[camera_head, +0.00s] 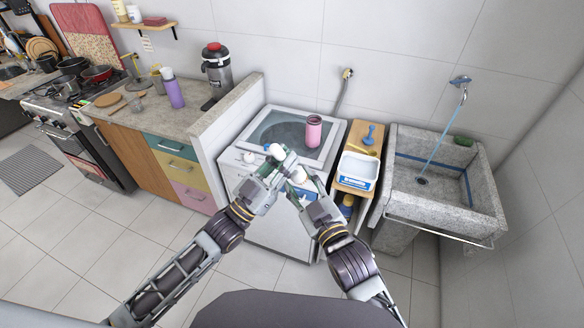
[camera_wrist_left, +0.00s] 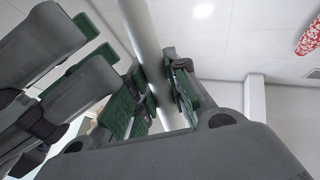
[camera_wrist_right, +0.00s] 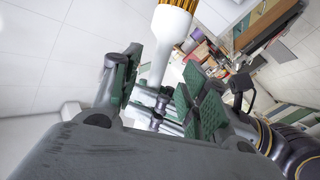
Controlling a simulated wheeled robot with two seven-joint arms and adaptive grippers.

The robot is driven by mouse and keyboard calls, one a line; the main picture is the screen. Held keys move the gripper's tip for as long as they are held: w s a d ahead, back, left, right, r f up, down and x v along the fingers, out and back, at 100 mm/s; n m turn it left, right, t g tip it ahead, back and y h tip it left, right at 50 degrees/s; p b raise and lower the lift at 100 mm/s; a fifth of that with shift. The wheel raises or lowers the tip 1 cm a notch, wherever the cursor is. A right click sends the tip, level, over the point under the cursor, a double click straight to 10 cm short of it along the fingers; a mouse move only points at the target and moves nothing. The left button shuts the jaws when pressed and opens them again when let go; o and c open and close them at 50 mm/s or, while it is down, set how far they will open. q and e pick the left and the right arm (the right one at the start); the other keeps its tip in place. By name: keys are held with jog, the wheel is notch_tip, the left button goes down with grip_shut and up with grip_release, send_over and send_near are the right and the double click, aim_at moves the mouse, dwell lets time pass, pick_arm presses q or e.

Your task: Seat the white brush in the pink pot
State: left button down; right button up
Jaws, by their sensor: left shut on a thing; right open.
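The pink pot (camera_head: 314,132) stands upright on the washing machine lid, beyond my grippers. My left gripper (camera_head: 275,168) is shut on the white brush, whose pale shaft (camera_wrist_left: 148,40) runs slantwise between its fingers in the left wrist view. In the right wrist view the brush (camera_wrist_right: 171,32) shows a white body with orange-brown bristles at the top edge. My right gripper (camera_head: 297,191) is open, close beside and below the left one; its green-padded fingers lie on either side of the brush in its wrist view. In the head view the grippers hide much of the brush.
The washing machine (camera_head: 257,128) stands below and behind the grippers. To its right are a narrow wooden shelf with a white tub (camera_head: 357,170) and a blue-handled tool (camera_head: 370,136), then a stone sink (camera_head: 470,205). A low wall (camera_head: 228,125) and counter bound the left.

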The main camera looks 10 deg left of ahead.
aim_at(294, 172)
jog(key=shift+x, duration=2.95)
jog(key=c, duration=1)
pick_arm(q)
jog(key=c, duration=1.3)
grip_release()
pick_arm(e)
grip_shut()
pick_arm(q)
jog(key=shift+s+a+f, duration=0.1)
